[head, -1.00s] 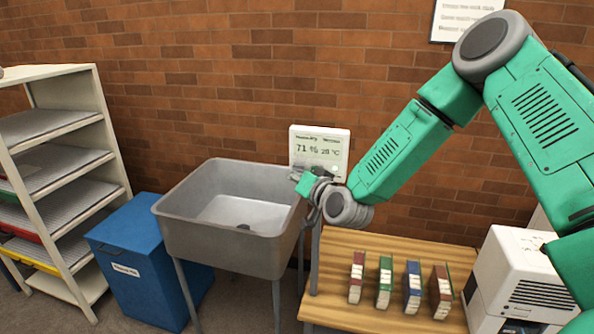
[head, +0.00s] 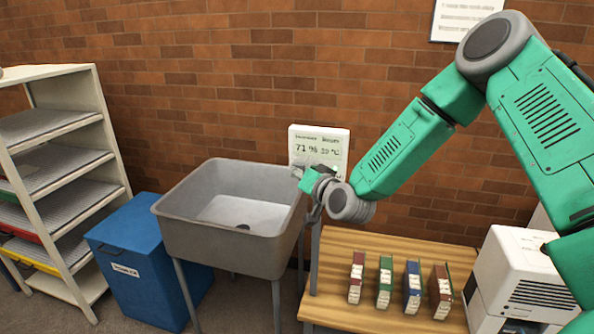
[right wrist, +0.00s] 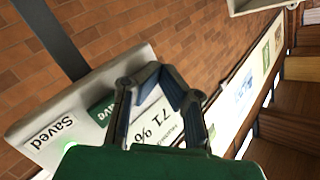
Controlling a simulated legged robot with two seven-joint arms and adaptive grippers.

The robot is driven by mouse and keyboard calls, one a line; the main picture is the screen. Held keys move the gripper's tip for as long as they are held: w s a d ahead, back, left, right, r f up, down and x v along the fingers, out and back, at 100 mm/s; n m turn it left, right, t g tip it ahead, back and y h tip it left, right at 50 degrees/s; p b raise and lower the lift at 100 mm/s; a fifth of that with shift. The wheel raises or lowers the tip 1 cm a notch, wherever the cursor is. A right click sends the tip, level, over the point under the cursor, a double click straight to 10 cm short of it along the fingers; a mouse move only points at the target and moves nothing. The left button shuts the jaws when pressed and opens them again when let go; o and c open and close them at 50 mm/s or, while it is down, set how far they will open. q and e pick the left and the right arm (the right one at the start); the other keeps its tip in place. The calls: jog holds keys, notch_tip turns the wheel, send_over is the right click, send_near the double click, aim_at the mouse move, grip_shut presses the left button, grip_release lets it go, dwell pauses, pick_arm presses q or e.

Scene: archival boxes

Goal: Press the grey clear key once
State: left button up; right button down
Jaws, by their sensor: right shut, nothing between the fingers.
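A white wall panel (head: 318,148) with a display reading 71 % hangs on the brick wall behind the sink. In the right wrist view the panel (right wrist: 35,132) appears tilted, with the word Saved, a glowing green light (right wrist: 68,146) and a green key (right wrist: 103,110) marked Save, partly covered. I cannot make out the grey clear key; my fingers hide part of the panel face. My right gripper (head: 299,172) is shut and empty, in front of the panel's lower part. Its fingers (right wrist: 164,76) also show in the right wrist view. I cannot tell whether they touch the panel. My left gripper is out of view.
A grey sink (head: 222,241) stands left of the panel. A wooden table (head: 340,245) with several small bound volumes stands below right, beside a white machine (head: 515,270). A blue bin (head: 140,280) and a shelf unit (head: 95,170) stand at left.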

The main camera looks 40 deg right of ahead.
jog(key=shift+w+d, duration=0.1)
jog(key=shift+d, duration=0.15)
jog(key=shift+a, duration=0.1)
dwell(0.3)
jog(key=shift+s+a, duration=0.5)
jog(key=shift+a, duration=0.2)
jog(key=s+a, duration=0.3)
jog(key=shift+s+a, duration=0.15)
jog(key=shift+a, duration=0.25)
dwell(0.7)
